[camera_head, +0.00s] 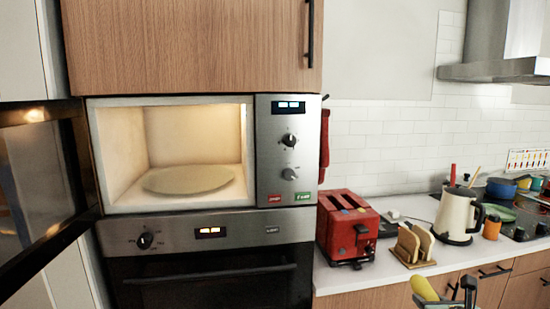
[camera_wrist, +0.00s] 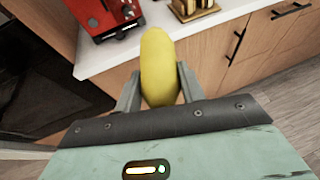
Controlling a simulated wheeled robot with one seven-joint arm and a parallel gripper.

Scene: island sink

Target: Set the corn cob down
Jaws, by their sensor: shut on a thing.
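The yellow corn cob (camera_wrist: 158,65) is between the two fingers of my gripper (camera_wrist: 157,85) in the wrist view, with its long end pointing away from the palm. My gripper is shut on it. In the head view the corn cob (camera_head: 424,288) shows at the bottom right, held by my gripper (camera_head: 440,301) in front of the counter's drawers and apart from the worktop. The lower part of the gripper is cut off by the picture's edge there.
An open microwave (camera_head: 172,112) holds a round plate (camera_head: 187,179); its door (camera_head: 40,170) swings out left. The white counter (camera_head: 345,280) carries a red toaster (camera_head: 347,228), a bread rack (camera_head: 412,245) and a kettle (camera_head: 456,214). A stove with pans is far right.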

